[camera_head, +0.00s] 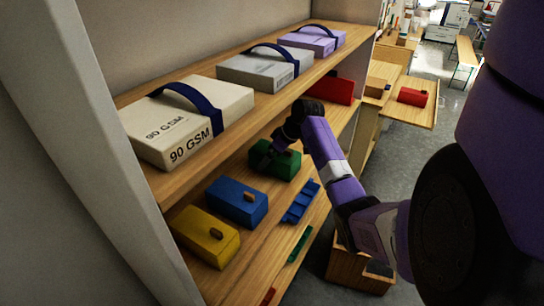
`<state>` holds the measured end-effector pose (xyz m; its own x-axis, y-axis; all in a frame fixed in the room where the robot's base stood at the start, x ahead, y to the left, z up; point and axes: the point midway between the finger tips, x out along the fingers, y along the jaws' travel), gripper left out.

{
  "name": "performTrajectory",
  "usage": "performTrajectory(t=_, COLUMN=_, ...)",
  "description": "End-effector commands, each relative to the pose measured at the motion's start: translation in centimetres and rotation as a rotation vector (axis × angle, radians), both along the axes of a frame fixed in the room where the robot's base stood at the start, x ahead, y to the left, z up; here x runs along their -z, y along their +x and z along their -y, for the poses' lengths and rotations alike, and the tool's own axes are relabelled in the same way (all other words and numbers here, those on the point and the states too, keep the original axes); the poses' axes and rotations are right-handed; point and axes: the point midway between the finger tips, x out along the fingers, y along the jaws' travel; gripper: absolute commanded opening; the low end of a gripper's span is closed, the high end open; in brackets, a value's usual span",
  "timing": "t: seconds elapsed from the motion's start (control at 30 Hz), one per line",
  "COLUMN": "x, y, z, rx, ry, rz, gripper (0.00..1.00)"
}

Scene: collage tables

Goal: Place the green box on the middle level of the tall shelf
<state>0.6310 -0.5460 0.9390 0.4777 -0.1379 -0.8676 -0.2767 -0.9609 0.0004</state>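The green box (278,164) is on the wooden shelf board (262,262) below the paper packs, to the right of the blue box. My gripper (268,156) reaches in from the right, with its dark fingers at the top left of the green box. The fingers are small and dark, so I cannot tell whether they are closed on it. I also cannot tell whether the box rests fully on the board. The tall shelf's upper visible board (160,185) is above it.
A blue box (236,202) and a yellow box (204,238) stand left of the green one. A blue tray-like piece (301,203) and a green strip (300,243) lie near the front edge. Paper packs (190,122) fill the board above. A red box (334,89) is farther back.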

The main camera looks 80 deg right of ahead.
Motion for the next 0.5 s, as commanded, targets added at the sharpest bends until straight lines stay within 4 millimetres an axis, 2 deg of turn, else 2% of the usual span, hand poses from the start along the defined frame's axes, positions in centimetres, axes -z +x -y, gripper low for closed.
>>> performTrajectory(t=0.17, x=-0.7, y=-0.2, z=0.0, rx=0.000, ry=-0.001, rz=0.001, gripper=1.00)
performTrajectory(t=0.27, x=-1.8, y=-0.8, z=-0.2, rx=0.000, ry=-0.003, rz=0.001, gripper=1.00)
performTrajectory(t=0.43, x=-4.9, y=-2.6, z=-0.7, rx=0.001, ry=-0.005, rz=0.003, gripper=1.00)
performTrajectory(t=0.5, x=-4.3, y=-4.4, z=-1.2, rx=0.004, ry=0.001, rz=0.001, gripper=1.00)
